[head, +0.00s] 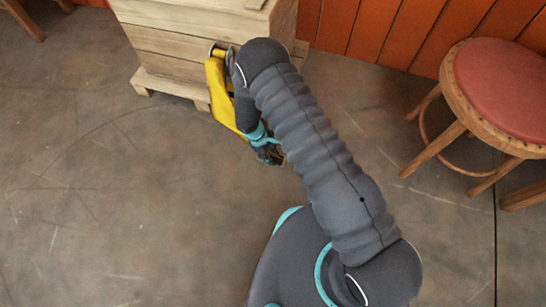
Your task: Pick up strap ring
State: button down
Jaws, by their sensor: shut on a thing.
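My gripper (270,154) is in the middle of the head view, below the end of my arm and above the open floor. It is small and dark here and partly hidden by my own wrist and arm. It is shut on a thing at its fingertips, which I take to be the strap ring. Only a small brownish bit shows there, too small to make out its shape. No other strap ring is in sight.
A pale wooden crate (165,50) stands at the top, just behind my arm. A round stool with a red seat (505,85) stands at the right, before an orange plank wall (390,30). The concrete floor (110,200) at left is clear.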

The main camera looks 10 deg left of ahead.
aim_at(277, 158)
jog(key=shift+r, duration=0.15)
notch_tip(277, 158, up, 4)
jog(key=shift+r+p, duration=0.1)
jog(key=shift+p, duration=0.2)
jog(key=s+d+r, duration=0.4)
jog(key=d+r, duration=0.2)
jog(key=d, duration=0.5)
jog(key=shift+r+p, duration=0.3)
